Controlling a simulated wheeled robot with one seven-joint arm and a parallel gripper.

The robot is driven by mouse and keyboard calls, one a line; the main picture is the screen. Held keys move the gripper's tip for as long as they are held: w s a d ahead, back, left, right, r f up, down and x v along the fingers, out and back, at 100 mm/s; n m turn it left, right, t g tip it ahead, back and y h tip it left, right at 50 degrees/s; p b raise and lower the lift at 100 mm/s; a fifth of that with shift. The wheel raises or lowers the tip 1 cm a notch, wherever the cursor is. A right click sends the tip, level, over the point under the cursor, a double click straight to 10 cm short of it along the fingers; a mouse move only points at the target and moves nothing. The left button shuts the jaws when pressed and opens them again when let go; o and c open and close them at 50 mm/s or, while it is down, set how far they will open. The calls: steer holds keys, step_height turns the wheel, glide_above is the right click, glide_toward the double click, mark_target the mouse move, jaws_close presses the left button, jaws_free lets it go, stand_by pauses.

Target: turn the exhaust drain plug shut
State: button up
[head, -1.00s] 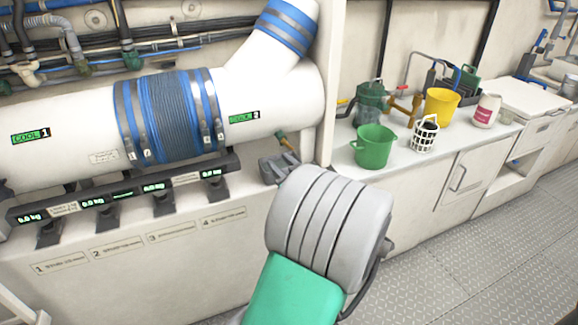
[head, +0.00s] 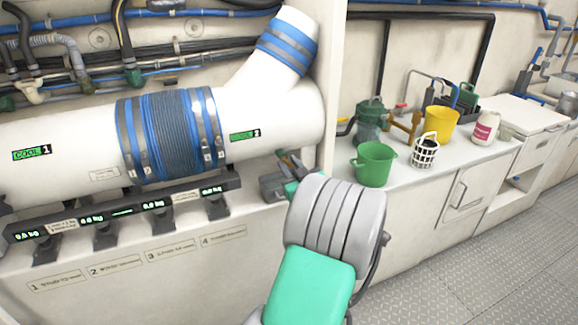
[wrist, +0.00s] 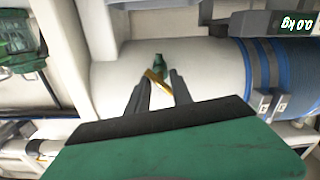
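The exhaust drain plug (wrist: 158,62) is a small green fitting with a brass-yellow lever (wrist: 156,78) on the white exhaust pipe (wrist: 115,75). In the wrist view, the lever lies slanted between the tips of my two dark fingers. My gripper (wrist: 156,74) is open, with a gap to each side of the lever; I cannot tell whether either finger touches it. In the head view, my gripper (head: 274,184) is at the pipe's right end, beside the white post. The plug is small there and largely hidden by my gripper and arm.
Blue hose with steel clamps (head: 172,130) wraps the pipe. A rail with weight readouts (head: 120,212) runs below it. A white post (head: 333,90) stands close right of my gripper. The counter (head: 400,182) holds a green bucket (head: 373,163), white basket (head: 425,152) and yellow bucket (head: 441,120).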

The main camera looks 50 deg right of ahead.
jaws_close()
stand_by(0.3)
steer(key=shift+m, duration=0.5)
steer(key=m, duration=0.5)
steer(key=shift+m, duration=0.3)
steer(key=m+p, duration=0.2)
steer(key=m, duration=0.4)
steer(key=shift+r, duration=0.1)
steer(key=m+p, duration=0.2)
steer(key=m, duration=0.2)
steer(key=m+p, duration=0.2)
steer(key=m, duration=0.1)
steer(key=shift+m, duration=0.3)
steer(key=m+p, duration=0.3)
steer(key=shift+a, duration=0.1)
steer(key=shift+m+p, duration=0.85)
steer(key=shift+m, duration=0.85)
